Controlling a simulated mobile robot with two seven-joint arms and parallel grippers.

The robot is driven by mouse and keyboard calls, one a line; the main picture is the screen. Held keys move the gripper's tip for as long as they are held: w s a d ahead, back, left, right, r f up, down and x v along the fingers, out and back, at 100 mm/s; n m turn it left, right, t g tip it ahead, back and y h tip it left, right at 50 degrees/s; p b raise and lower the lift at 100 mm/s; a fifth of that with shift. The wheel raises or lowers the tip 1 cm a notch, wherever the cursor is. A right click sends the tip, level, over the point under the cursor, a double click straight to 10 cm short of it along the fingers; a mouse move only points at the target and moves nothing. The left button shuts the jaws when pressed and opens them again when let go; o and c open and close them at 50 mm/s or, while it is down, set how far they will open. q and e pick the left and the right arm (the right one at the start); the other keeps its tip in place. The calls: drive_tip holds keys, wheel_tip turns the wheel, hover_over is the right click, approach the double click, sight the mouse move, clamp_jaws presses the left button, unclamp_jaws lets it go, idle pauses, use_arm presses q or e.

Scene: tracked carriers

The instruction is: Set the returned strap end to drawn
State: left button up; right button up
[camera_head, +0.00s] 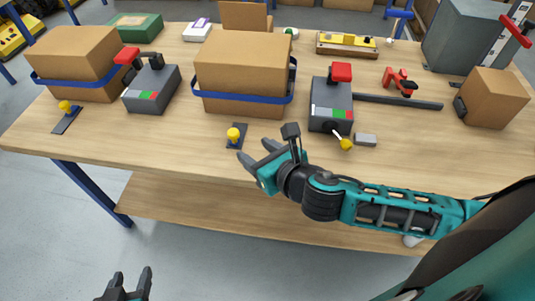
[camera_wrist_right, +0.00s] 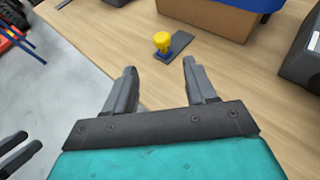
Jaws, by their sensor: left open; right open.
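Two strapped cartons stand on the wooden bench (camera_head: 190,145): a left carton (camera_head: 75,55) and a middle carton (camera_head: 243,65), each with a blue strap. A yellow knob on a dark plate (camera_head: 235,136) sits in front of the middle carton; another yellow knob (camera_head: 65,106) is in front of the left one. I cannot tell which is the returned strap end. My right gripper (camera_head: 255,151) is open and empty, just short of the middle knob, which also shows beyond its fingers in the right wrist view (camera_wrist_right: 162,42). My left gripper (camera_head: 131,284) is open, low in front of the bench.
Two grey devices, left (camera_head: 151,88) and right (camera_head: 331,103), have red tops and coloured strips. The right one has a yellow-tipped lever (camera_head: 344,143), with a small grey block (camera_head: 365,139) beside it. A smaller carton (camera_head: 487,98) stands right. The bench's front strip is mostly clear.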

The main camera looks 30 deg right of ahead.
drive_tip(key=v, duration=0.4)
idle(0.5)
